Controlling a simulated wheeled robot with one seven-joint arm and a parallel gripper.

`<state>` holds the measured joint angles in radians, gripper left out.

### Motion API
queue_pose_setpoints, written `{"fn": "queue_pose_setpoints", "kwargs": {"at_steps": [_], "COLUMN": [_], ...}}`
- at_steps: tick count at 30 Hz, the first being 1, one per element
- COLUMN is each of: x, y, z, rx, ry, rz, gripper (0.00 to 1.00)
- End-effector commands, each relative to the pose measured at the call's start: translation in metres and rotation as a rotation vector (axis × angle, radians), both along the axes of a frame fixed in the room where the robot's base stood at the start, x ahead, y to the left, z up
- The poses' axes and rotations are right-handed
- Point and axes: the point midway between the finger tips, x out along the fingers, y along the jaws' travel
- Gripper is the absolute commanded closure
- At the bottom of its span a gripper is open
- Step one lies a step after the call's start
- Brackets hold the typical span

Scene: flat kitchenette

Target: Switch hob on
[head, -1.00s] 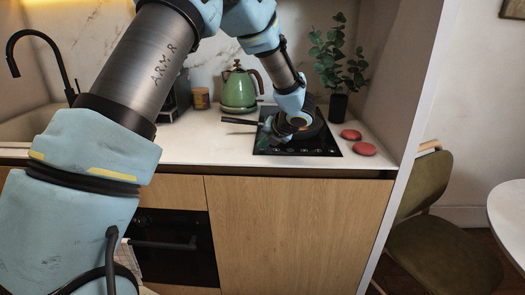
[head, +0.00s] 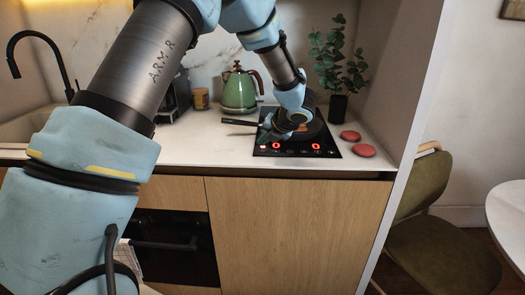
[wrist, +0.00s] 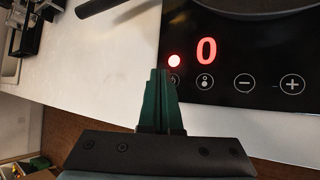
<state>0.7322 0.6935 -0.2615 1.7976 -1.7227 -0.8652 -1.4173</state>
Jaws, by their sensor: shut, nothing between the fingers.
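The black hob (head: 328,148) is set in the white counter. Its panel shows lit red zeros in the head view, and in the wrist view a red zero (wrist: 206,51) glows beside a lit round red light (wrist: 174,61). A row of touch symbols, with minus and plus, runs along the hob's front edge (wrist: 244,84). My gripper (wrist: 158,72) is shut and empty, its green fingertips at the left end of that row, just below the red light. I cannot tell whether they touch the glass. In the head view my gripper (head: 266,136) is partly hidden by my wrist.
A dark pan stands on the hob, its handle (head: 238,122) pointing left. A green kettle (head: 239,92) and a small jar (head: 201,98) stand behind to the left. Two red round objects (head: 364,150) and a potted plant (head: 337,105) are on the right. The front left counter is clear.

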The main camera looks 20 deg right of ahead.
Motion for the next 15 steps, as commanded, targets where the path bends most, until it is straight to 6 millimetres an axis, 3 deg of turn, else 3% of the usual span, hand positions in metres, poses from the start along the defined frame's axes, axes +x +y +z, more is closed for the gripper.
{"fn": "queue_pose_setpoints", "kwargs": {"at_steps": [15], "x": [0.0], "y": [0.0], "z": [0.052], "rx": [-0.001], "ry": [-0.001], "rz": [0.0], "gripper": [1.0]}}
